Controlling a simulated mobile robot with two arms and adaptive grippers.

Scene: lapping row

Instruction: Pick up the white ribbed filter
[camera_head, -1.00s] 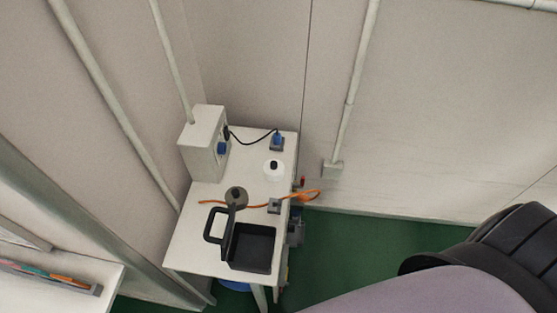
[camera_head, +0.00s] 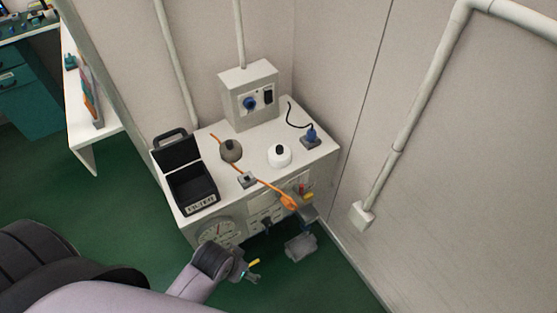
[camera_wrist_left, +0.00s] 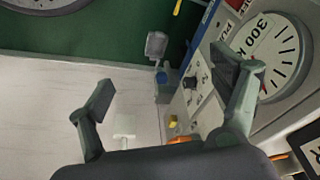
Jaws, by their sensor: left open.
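A small white round piece with a black top (camera_head: 279,155), which looks like the white ribbed filter, stands on the bench top; its ribs are too small to make out. It is not identifiable in the left wrist view. My left gripper (camera_head: 247,271) is low in front of the bench, below the top and apart from the white piece. In the left wrist view its two fingers (camera_wrist_left: 168,92) are spread wide with nothing between them. My right gripper is not in view.
The white bench (camera_head: 312,152) carries an open black case (camera_head: 192,187), a grey round piece (camera_head: 231,151), an orange cable (camera_head: 265,184) and a switch box (camera_head: 249,94). A dial (camera_wrist_left: 270,55) is on its front. Walls stand behind and right; green floor is open at left.

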